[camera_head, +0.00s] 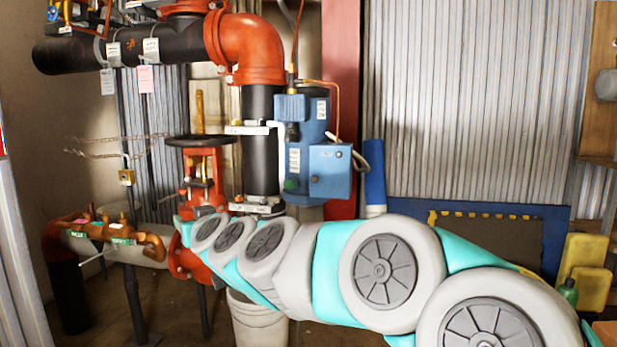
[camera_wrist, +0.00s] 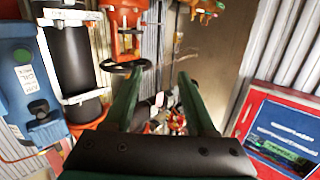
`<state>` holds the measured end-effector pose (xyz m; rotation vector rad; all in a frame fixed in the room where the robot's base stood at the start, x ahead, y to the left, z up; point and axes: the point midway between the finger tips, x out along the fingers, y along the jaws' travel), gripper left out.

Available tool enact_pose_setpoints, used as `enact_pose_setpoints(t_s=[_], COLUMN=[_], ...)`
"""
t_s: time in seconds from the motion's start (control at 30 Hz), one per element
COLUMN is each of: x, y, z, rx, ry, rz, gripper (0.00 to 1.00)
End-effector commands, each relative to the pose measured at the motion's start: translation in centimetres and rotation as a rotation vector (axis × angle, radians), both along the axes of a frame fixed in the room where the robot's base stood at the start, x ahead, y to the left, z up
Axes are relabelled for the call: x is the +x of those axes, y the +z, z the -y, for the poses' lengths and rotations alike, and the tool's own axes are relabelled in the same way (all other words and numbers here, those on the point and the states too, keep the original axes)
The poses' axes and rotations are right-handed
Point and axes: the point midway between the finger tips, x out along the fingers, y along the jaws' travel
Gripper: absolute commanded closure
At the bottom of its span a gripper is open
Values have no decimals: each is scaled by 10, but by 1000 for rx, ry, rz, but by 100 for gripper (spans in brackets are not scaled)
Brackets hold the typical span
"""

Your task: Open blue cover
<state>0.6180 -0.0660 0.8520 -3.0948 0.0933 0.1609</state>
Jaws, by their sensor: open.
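A blue box with a blue front cover (camera_head: 330,171) is fixed beside the black vertical pipe in the head view; the cover looks closed. Blue housing (camera_head: 302,125) stands above and behind it. In the head view my gripper's fingers cannot be made out at the arm's far end.
A red valve with a black handwheel (camera_head: 197,141) stands left of the black pipe (camera_head: 260,150); the handwheel also shows in the wrist view (camera_wrist: 128,67). A white bucket (camera_head: 256,322) is below. A red box (camera_wrist: 258,108) is at the wrist view's right.

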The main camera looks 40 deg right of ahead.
Motion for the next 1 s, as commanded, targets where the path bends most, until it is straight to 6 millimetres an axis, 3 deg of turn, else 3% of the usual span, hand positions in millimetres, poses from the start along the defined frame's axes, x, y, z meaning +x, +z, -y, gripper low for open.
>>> enact_pose_setpoints(t_s=[0.1,0.2,0.3,0.4,0.5,0.63,1.0], x=[10,3,-11,-24,-34,-35,-8], y=[31,43,42,37,33,32,31], z=[80,148,202,236,255,263,293], rx=[-14,-35,-55,-72,-81,-83,-83], ry=[-228,-432,-603,-720,-787,-808,-805], rz=[90,124,119,97,82,76,77], gripper=[43,43,43,43,43,43,43])
